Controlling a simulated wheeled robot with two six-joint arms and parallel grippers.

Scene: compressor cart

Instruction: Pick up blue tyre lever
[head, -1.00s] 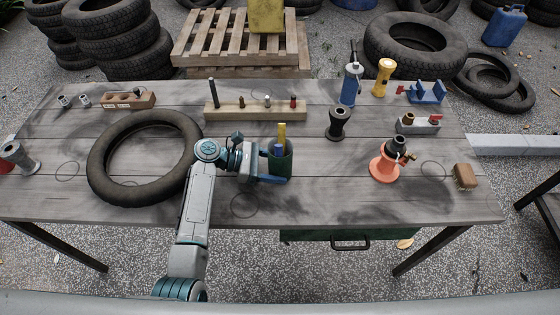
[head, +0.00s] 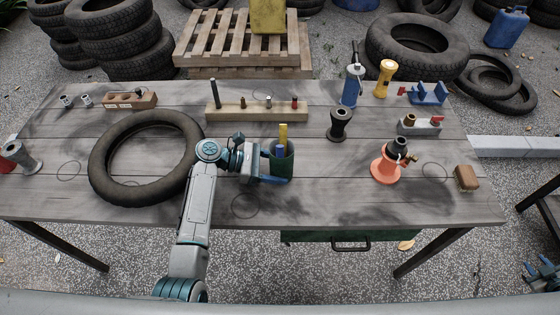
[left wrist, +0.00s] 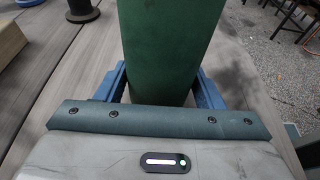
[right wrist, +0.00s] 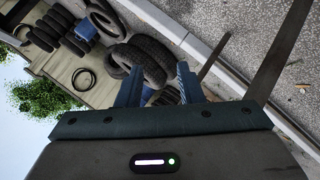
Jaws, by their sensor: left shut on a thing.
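A blue tyre lever (head: 280,150) stands in a dark green cup (head: 286,166) on the table, beside a taller yellow lever (head: 283,132). Only their upper ends show above the rim. My left gripper (head: 276,176) is shut around the cup's body, not on the lever. In the left wrist view the green cup (left wrist: 170,45) fills the space between the blue fingers. My right gripper (head: 540,272) is at the lower right edge of the head view, off the table. In the right wrist view its fingers (right wrist: 160,88) are apart with nothing between them.
A tyre (head: 145,155) lies left of my left arm. A wooden block with pegs (head: 255,109) is behind the cup. A black spool (head: 339,124), an orange jack-like stand (head: 386,164) and a brush (head: 466,177) stand to the right. The front right tabletop is clear.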

